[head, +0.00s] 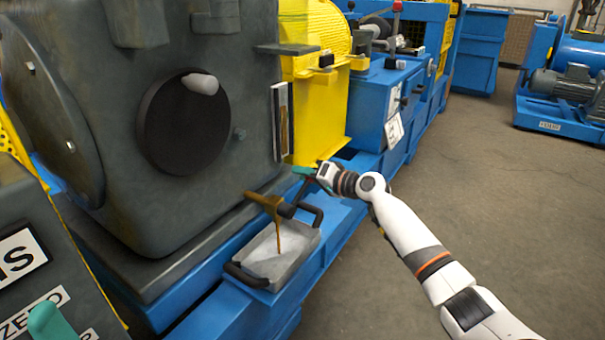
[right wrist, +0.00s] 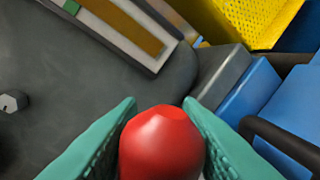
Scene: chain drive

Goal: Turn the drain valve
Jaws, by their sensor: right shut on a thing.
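The drain valve has a brown spout (head: 264,201) low on the grey gearbox housing (head: 190,205). A thin brown stream (head: 280,238) runs from it into a grey tray (head: 275,268) below. My right gripper (head: 308,172) is beside the valve at the housing's lower right corner. In the right wrist view a red knob or handle end (right wrist: 162,143) sits between the teal fingers, which are shut on it. In the head view the fingers and arm hide the red part. A teal fingertip of my left gripper (head: 48,322) shows at the lower left; its opening is not visible.
A sight glass with brown fluid (head: 283,122) is on the housing above the gripper; it also shows in the right wrist view (right wrist: 125,28). The tray has dark handles and stands on a blue base (head: 225,312). A yellow guard (head: 318,115) stands behind. Floor at right is clear.

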